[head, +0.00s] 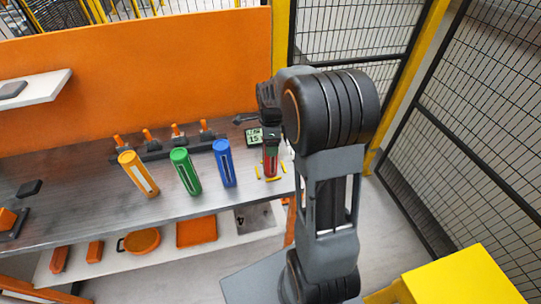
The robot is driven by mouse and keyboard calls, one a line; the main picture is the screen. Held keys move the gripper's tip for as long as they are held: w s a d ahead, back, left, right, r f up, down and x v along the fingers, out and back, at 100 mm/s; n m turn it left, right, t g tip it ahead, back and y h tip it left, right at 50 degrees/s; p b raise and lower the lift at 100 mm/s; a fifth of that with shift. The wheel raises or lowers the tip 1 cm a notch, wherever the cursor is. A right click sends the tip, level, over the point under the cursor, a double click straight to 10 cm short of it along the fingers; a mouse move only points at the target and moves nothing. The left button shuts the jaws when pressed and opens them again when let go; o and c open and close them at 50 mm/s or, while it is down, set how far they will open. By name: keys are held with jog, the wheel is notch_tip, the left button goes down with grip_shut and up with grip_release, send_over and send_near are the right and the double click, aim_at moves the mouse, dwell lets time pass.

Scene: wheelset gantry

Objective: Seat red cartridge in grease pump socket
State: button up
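The red cartridge (271,162) stands roughly upright at the right end of the grey workbench, among short yellow marks. My gripper (270,134) is at the cartridge's upper part, below my dark wrist. The fingers are small and dark there, and I cannot tell whether they are closed on it. I cannot make out whether the cartridge's foot touches the bench. A small green display (254,136) reading about 15 is just left of my gripper. I cannot make out the grease pump socket clearly; my arm hides part of this area.
Blue (224,163), green (186,172) and yellow-orange (139,174) cartridges stand left of the red one. Behind them is a dark rack (170,149) with orange-topped pieces. An orange panel (140,75) backs the bench. A yellow box (465,280) is at lower right, mesh fencing beyond.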

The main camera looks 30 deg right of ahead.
jog(key=c, duration=1.2)
jog(key=shift+c, duration=0.4)
jog(key=shift+r, duration=0.15)
